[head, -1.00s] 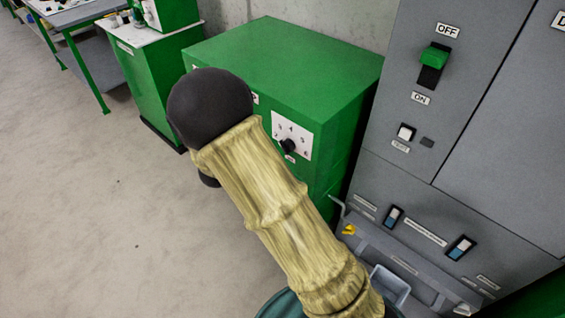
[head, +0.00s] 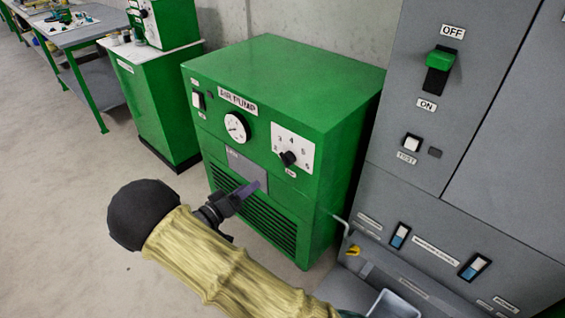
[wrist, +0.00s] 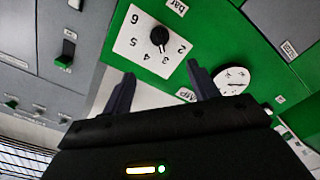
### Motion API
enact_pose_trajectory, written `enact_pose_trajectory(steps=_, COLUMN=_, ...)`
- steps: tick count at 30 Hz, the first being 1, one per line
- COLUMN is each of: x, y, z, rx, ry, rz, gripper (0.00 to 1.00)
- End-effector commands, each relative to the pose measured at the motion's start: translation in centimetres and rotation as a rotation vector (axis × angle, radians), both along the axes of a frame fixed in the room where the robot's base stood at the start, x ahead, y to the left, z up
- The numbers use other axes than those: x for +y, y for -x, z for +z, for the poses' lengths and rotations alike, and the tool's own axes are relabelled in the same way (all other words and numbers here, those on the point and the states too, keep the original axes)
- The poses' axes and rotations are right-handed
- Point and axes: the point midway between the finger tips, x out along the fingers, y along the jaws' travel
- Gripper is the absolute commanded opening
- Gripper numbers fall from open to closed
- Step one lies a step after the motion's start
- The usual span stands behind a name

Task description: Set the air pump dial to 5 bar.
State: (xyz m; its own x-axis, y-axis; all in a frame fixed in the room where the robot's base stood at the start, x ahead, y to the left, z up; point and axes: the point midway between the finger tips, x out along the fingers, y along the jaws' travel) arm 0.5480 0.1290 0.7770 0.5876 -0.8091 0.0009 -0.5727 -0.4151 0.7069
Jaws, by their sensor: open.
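The green air pump (head: 285,80) stands by the wall. Its dial is a black knob (head: 288,158) on a white plate (head: 304,142) numbered 2 to 6. In the wrist view the plate is upside down and the knob (wrist: 159,36) is in clear sight; its pointer seems to lie near 3, but is too small to be sure. My gripper (head: 256,186) is in front of the pump, below and left of the dial in the head view. Its fingers (wrist: 161,78) are apart and empty, short of the knob. Nothing hides the dial.
A round gauge (head: 237,127) and a switch (head: 198,100) sit left of the dial. A grey cabinet (head: 400,150) with switches stands close on the right. A grey bin (head: 394,303) is at the lower right. Floor (head: 60,220) at left is clear.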

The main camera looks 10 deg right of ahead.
Motion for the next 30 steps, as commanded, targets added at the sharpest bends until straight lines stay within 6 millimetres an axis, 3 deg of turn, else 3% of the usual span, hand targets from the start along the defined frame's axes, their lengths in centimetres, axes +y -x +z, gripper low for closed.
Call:
enact_pose_trajectory(steps=22, x=-10.7, y=-7.6, z=-0.1, rx=0.000, ry=0.000, rz=-0.003, gripper=0.60)
enact_pose_trajectory(steps=30, x=-12.7, y=-9.2, z=-0.1, rx=0.001, ry=-0.001, rz=0.001, gripper=0.60)
